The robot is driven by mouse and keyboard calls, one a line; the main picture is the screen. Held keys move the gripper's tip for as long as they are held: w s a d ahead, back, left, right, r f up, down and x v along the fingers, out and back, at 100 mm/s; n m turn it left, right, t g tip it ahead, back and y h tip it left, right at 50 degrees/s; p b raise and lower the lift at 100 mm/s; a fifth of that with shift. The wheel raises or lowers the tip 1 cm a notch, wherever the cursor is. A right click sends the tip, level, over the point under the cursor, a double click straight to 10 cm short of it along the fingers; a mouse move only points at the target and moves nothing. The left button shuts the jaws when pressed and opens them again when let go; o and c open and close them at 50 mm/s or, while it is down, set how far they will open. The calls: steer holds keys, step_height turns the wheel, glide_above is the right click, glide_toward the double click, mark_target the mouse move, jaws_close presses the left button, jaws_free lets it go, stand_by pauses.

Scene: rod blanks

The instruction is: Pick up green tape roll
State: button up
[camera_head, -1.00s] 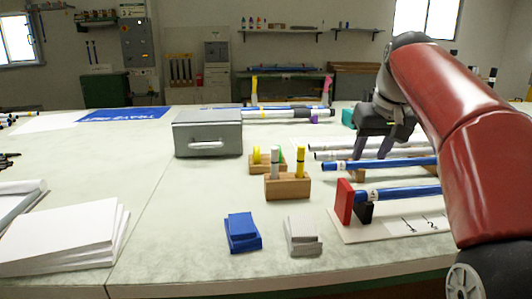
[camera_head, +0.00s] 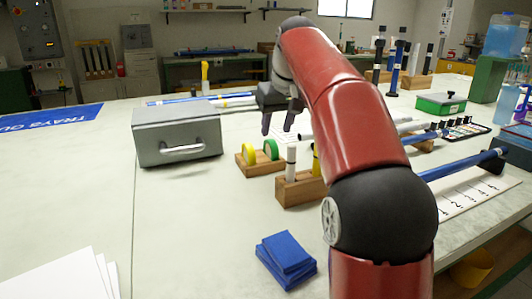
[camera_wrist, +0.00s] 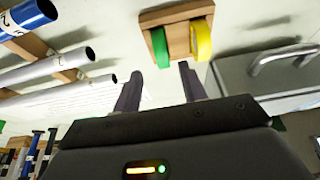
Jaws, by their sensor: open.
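The green tape roll (camera_head: 271,149) stands on edge in a small wooden holder (camera_head: 262,168), to the right of a yellow tape roll (camera_head: 249,154). In the wrist view the green roll (camera_wrist: 160,47) and the yellow roll (camera_wrist: 201,39) sit side by side in the holder, beyond my fingertips. My gripper (camera_head: 280,120) is open and empty, above and slightly behind the holder in the head view. Its two fingers (camera_wrist: 158,80) show apart in the wrist view. Nothing hides the green roll's upper part.
A grey metal box (camera_head: 177,135) stands left of the holder. A wooden block with upright markers (camera_head: 298,190) is in front, partly behind my arm. Pipes on supports (camera_wrist: 50,70) lie at the right. Blue pads (camera_head: 286,256) lie in front.

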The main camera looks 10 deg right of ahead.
mark_target(272, 141)
steer(key=b+x, duration=0.1)
steer(key=x, duration=0.3)
steer(key=shift+a+f, duration=0.15)
steer(key=shift+f, duration=0.3)
jaws_close()
